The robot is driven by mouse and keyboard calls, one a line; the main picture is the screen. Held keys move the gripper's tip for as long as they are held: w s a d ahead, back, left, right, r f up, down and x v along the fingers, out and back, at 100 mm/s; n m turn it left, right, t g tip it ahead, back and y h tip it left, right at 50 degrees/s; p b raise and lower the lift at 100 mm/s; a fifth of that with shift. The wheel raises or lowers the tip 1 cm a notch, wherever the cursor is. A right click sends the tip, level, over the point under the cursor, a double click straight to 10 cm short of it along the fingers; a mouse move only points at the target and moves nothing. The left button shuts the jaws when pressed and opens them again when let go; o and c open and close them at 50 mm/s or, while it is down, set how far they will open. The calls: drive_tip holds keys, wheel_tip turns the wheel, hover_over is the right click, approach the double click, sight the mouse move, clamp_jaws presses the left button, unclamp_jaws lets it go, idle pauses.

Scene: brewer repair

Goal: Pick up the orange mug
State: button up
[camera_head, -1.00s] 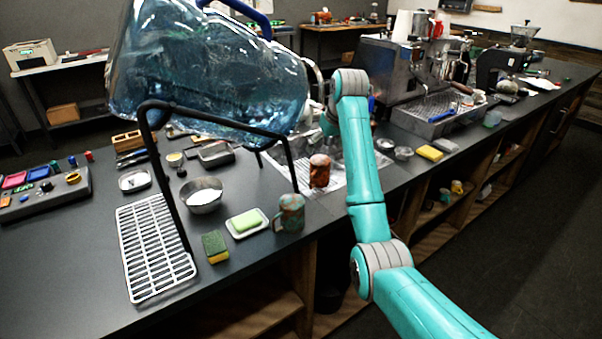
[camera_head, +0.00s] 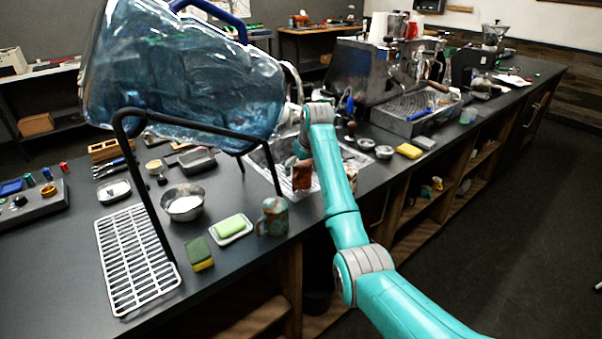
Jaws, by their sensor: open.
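The orange mug (camera_head: 302,175), orange-brown and mottled, stands at the sink area in the middle of the counter. My arm covers part of its right side. My gripper (camera_head: 294,158) is at the arm's end, just above and beside the mug. Its fingers are small and partly hidden, and it appears open with nothing held. I cannot tell whether it touches the mug. A second mug (camera_head: 272,217), grey-green with rusty patches, stands nearer, at the counter's front edge.
A big blue water jug (camera_head: 185,75) lies tilted on a black frame (camera_head: 205,125) left of my arm. A soap dish (camera_head: 230,229), sponge (camera_head: 198,254), metal bowl (camera_head: 184,203) and white rack (camera_head: 135,258) lie nearby. An espresso machine (camera_head: 352,72) stands behind.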

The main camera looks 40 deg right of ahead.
drive_tip(key=shift+f, duration=0.2)
drive_tip(key=c, duration=1.2)
drive_tip(key=shift+c, duration=0.2)
drive_tip(key=shift+r, duration=0.15)
